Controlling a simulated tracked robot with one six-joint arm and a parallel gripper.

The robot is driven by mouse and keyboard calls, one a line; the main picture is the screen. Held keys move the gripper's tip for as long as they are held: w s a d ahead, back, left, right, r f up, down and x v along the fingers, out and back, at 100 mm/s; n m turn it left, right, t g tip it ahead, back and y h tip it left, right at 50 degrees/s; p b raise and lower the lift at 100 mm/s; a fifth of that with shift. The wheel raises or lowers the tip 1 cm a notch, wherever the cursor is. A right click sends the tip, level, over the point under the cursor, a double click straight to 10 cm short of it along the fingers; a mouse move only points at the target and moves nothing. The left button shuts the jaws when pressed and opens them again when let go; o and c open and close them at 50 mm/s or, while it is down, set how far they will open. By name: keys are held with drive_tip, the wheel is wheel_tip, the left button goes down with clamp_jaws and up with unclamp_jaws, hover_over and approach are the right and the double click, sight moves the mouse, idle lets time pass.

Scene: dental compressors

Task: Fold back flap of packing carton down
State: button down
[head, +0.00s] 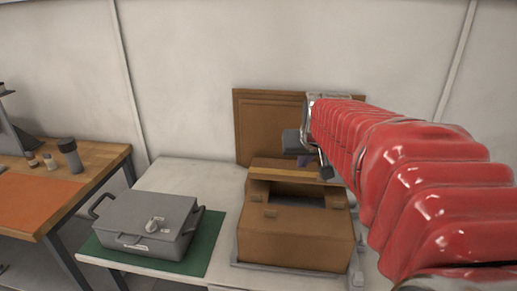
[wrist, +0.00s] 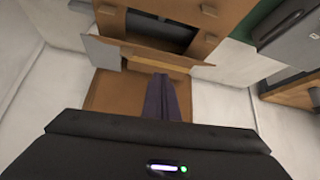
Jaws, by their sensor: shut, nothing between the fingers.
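The brown packing carton (head: 295,240) stands on the white table with a dark opening in its top; it also shows upside down at the top of the wrist view (wrist: 190,48). Its back flap (head: 285,172) is a brown panel with a paler strip along the rear of the opening, and it shows in the wrist view (wrist: 140,52) as a strip beside the opening. The flap looks raised or tilted; its exact angle is unclear. My gripper (head: 304,160) is above and behind the flap, partly hidden by my red-sleeved arm. Its dark fingers (wrist: 162,98) are together and empty, with tips near the flap; contact is unclear.
A brown panel (head: 268,115) stands behind the carton against the wall. A grey lidded case (head: 148,225) sits on a green mat (head: 207,238) left of the carton. A wooden bench (head: 95,165) with small containers is at far left. White tabletop (head: 190,178) is clear behind the case.

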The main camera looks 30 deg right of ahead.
drive_tip(key=w+d+m+h, duration=0.1)
drive_tip(key=w+d, duration=0.1)
drive_tip(key=d, duration=0.8)
drive_tip(key=shift+w+d+r+m, duration=0.15)
drive_tip(key=shift+d+m, duration=0.15)
drive_tip(key=shift+d, duration=0.1)
hover_over(322, 181)
drive_tip(key=f, duration=1)
drive_tip(key=shift+w+d, duration=0.15)
drive_tip(key=shift+w, duration=0.25)
drive_tip(key=shift+s+f, duration=0.25)
drive_tip(key=shift+f, duration=0.15)
drive_tip(key=shift+a, duration=0.3)
drive_tip(key=shift+d, duration=0.1)
